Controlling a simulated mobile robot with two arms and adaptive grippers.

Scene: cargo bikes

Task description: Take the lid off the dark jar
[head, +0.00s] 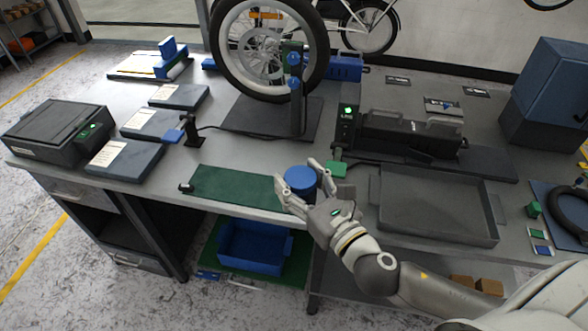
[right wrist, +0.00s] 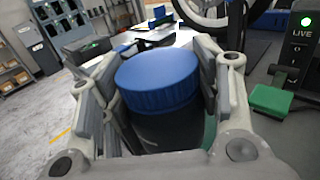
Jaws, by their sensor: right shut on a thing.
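The dark jar (right wrist: 168,130) stands between the fingers of my right gripper (head: 304,184), with its blue ribbed lid (right wrist: 158,80) seated on top. In the head view the lid (head: 299,177) shows as a blue disc by the table's front edge, at the right end of the green mat (head: 236,187). The gripper is shut on the jar, with fingers on both sides of it below the lid top. The jar's body is mostly hidden in the head view. I cannot tell whether its base touches the table. My left gripper is not in view.
A grey tray (head: 437,238) lies right of the gripper. A green block (head: 336,169) and a black device (head: 410,132) stand behind it. A bike wheel (head: 268,50) stands at the back. A blue bin (head: 254,248) sits below the table.

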